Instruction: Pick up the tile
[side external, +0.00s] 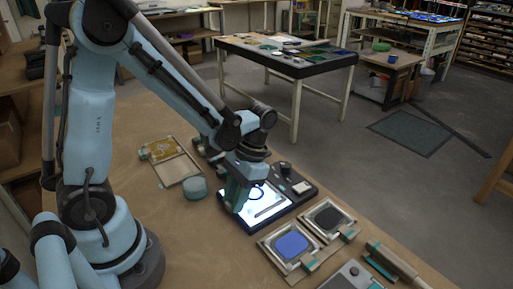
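My gripper (237,193) points down at the left part of a lit white panel (268,216), set in a dark tray (308,195). Its teal fingers reach close to the panel. I cannot tell whether they are open or shut, or whether they touch anything. A dark blue curved mark (257,192) and a thin grey bar (268,209) show on the panel. A small pale square piece (302,187) sits on the tray's right side. I cannot tell for sure which piece is the tile; part of the panel is hidden behind my gripper.
Framed blue (292,244) and black (328,217) pads lie in front and to the right. A roller-like tool (392,262) is at the table's right edge. A grey-green rounded block (195,188) and an open hinged case (174,161) stand left. Bare tabletop lies at front left.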

